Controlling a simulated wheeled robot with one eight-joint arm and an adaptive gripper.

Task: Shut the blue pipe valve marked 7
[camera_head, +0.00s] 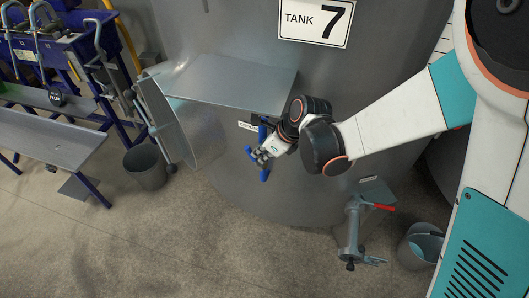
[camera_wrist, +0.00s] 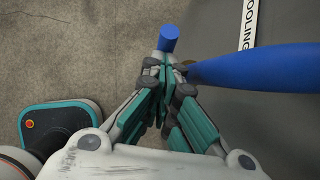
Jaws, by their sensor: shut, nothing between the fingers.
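The grey tank marked TANK 7 (camera_head: 200,50) carries its number on a white sign (camera_head: 315,22). A blue valve handle (camera_head: 264,175) stands out low on the tank's front, with blue parts showing above, left of and below my gripper (camera_head: 261,155). In the wrist view, a thick blue bar (camera_wrist: 262,65) runs right from the fingertips, and a short blue round end (camera_wrist: 168,39) shows just beyond them. My gripper (camera_wrist: 168,68) is shut with nothing between the fingers, close against the blue parts. I cannot tell whether it touches them. The fingers hide part of the handle.
A white label reading "OOLING" (camera_wrist: 247,24) is on the tank beside the valve. An open hatch door (camera_head: 168,125) and a grey shelf-like plate (camera_head: 235,82) are left. A red-handled outlet (camera_head: 378,206) and bucket (camera_head: 420,246) are right. Another bucket (camera_head: 146,167) stands left on open floor.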

